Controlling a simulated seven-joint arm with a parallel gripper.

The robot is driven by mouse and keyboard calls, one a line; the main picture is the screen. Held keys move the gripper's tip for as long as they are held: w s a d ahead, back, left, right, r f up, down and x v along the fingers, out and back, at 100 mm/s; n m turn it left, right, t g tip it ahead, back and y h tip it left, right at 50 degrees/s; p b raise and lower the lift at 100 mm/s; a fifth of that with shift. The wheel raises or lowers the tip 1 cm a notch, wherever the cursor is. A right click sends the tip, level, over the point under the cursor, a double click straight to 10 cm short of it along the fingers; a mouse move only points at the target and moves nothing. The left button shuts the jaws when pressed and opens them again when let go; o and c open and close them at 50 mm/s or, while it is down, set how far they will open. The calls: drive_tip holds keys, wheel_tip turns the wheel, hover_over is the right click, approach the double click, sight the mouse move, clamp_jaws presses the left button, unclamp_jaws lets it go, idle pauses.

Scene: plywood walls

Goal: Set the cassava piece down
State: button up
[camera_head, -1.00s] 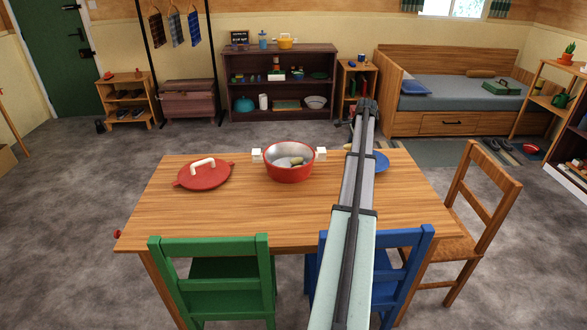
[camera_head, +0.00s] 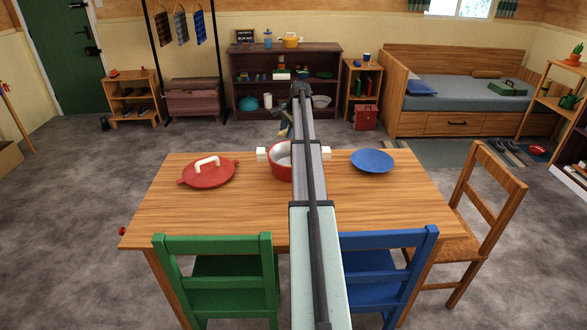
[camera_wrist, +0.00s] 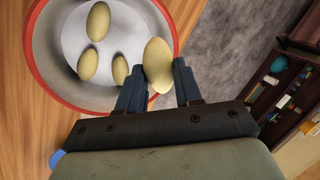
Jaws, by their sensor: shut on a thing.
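My gripper (camera_wrist: 158,66) is shut on a pale yellow cassava piece (camera_wrist: 157,58), held between its fingertips. In the wrist view, the held piece overlaps the right rim of the red pot (camera_wrist: 37,62); its height above the pot is hard to tell. Three similar pieces (camera_wrist: 97,22) lie apart on the pot's grey floor. In the head view, the pot (camera_head: 279,172) stands on the wooden table, its right part hidden behind my arm. The blue plate (camera_head: 373,160) to its right looks empty.
A red lid (camera_head: 209,174) with a pale handle lies left of the pot on the table (camera_head: 200,220). A green chair (camera_head: 215,270) and a blue chair (camera_head: 388,265) stand at the front edge, and a wooden chair (camera_head: 487,210) at the right. The table's front right is clear.

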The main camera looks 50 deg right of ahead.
drive_tip(key=shift+s+a+n, duration=0.1)
drive_tip(key=shift+n, duration=0.4)
drive_tip(key=shift+f, duration=0.2)
wheel_tip(320, 180, down, 10)
drive_tip(key=shift+r, duration=0.15)
drive_tip(key=shift+f, duration=0.6)
drive_tip(key=o, duration=1)
drive_tip(key=shift+r, duration=0.55)
drive_tip(key=v, duration=1.2)
drive_tip(key=shift+r, duration=0.1)
